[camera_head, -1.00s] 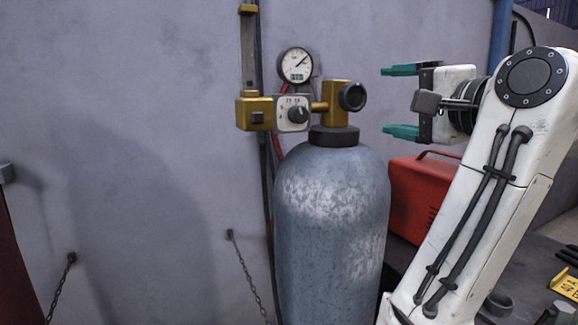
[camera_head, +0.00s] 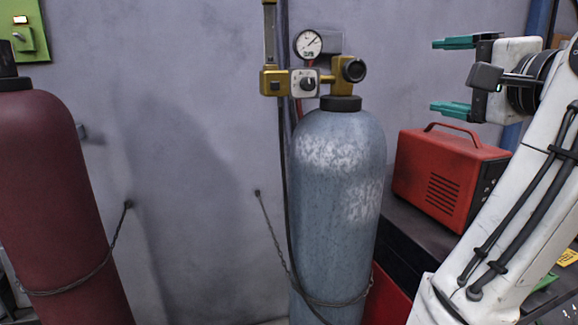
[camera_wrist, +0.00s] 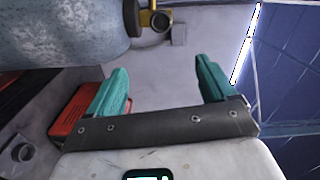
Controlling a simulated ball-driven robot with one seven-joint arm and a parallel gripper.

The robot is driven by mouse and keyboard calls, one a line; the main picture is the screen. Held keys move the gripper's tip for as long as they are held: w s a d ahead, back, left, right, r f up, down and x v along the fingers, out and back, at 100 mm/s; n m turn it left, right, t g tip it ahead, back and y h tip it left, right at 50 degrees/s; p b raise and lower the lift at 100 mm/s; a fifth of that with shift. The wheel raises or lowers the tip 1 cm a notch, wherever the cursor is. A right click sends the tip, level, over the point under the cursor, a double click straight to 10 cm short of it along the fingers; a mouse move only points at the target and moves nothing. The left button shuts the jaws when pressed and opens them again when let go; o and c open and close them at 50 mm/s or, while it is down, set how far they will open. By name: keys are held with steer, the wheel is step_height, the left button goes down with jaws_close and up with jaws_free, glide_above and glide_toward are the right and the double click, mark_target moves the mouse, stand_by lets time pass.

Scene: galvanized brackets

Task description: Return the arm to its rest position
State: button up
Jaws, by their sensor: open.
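My gripper (camera_head: 452,76) is at the upper right of the head view, with its two teal fingers spread one above the other and pointing left. It is open and empty. The wrist view also shows the two teal fingers (camera_wrist: 162,90) wide apart with nothing between them. My white arm rises from the lower right of the head view and is bent at the top, partly cut off by the right edge. The gripper is to the right of the grey-blue gas cylinder (camera_head: 337,200) and appears apart from it.
The cylinder carries a brass regulator (camera_head: 290,83) and a round gauge (camera_head: 308,44). A red box with a handle (camera_head: 449,175) sits on a dark bench below my gripper. A maroon cylinder (camera_head: 50,200) stands at left, chained to the grey wall. A green panel (camera_head: 32,38) is at upper left.

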steer(key=s+d+f+n+g+h, duration=0.1)
steer(key=s+f+n+g, duration=0.15)
steer(key=f, duration=1.15)
steer(key=s+d+f+n+g+h, duration=0.1)
steer(key=s+f+g+h, duration=0.15)
steer(key=f, duration=1.05)
steer(key=s+d+f+n+g+h, duration=0.1)
steer(key=s+f+n+g, duration=0.15)
steer(key=f, duration=1.15)
steer(key=s+f+n+g, duration=0.3)
steer(key=s+f+g, duration=0.1)
steer(key=s+f, duration=0.8)
steer(key=s+d+f+n+g+h+b, duration=0.1)
steer(key=s+f+n+g, duration=0.2)
steer(key=s+f, duration=1)
steer(key=s+g, duration=0.1)
steer(key=s, duration=0.5)
steer(key=shift+g+b, duration=0.3)
steer(key=shift+g, duration=0.05)
steer(key=shift+c, duration=0.4)
